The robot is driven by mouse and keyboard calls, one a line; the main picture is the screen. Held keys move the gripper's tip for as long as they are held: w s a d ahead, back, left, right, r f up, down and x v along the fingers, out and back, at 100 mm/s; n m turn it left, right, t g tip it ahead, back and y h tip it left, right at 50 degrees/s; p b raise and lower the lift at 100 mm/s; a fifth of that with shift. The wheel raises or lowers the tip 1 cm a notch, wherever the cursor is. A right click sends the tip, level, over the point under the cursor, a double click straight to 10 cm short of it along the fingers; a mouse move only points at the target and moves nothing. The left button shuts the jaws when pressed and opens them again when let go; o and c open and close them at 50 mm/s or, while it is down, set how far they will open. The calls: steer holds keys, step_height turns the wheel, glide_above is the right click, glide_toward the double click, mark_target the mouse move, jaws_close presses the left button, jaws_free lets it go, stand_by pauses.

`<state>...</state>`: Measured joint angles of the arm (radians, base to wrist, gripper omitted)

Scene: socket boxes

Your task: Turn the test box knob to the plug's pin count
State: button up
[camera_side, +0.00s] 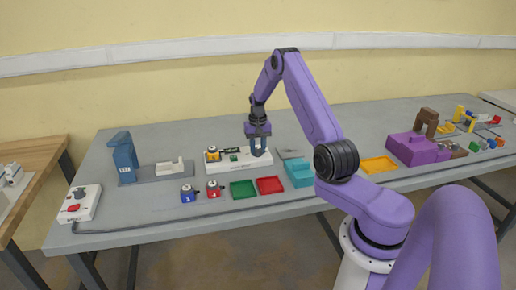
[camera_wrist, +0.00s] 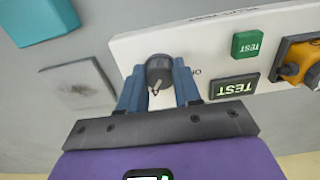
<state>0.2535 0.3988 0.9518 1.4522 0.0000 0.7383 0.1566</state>
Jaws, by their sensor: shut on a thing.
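The white test box (camera_side: 238,165) stands mid-table and fills the upper right of the wrist view (camera_wrist: 205,45). Its dark round knob (camera_wrist: 159,69) has a light pointer mark facing the lower side of the wrist view, towards my gripper's body. My gripper (camera_wrist: 158,84), also in the side view (camera_side: 260,146), points down with its blue fingers shut on the knob, one on each side. A yellow plug (camera_side: 212,154) sits at the box's other end and shows partly in the wrist view (camera_wrist: 297,62). Its pins are hidden. The dial markings are mostly covered.
A green TEST button (camera_wrist: 247,44) and a dark TEST display (camera_wrist: 234,86) lie beside the knob. Blue (camera_side: 188,194) and red (camera_side: 214,189) plugs, green (camera_side: 243,190) and red (camera_side: 270,186) trays, and a teal block (camera_side: 298,174) stand in front.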

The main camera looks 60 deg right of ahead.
mark_target(257, 150)
steer(key=m, duration=0.5)
steer(key=shift+w+r+m, duration=0.1)
steer(key=shift+m, duration=0.2)
stand_by(0.4)
steer(key=o, duration=1.1)
steer(key=shift+c, duration=0.2)
step_height(257, 150, up, 17)
steer(key=shift+r, duration=0.2)
steer(key=shift+a, duration=0.1)
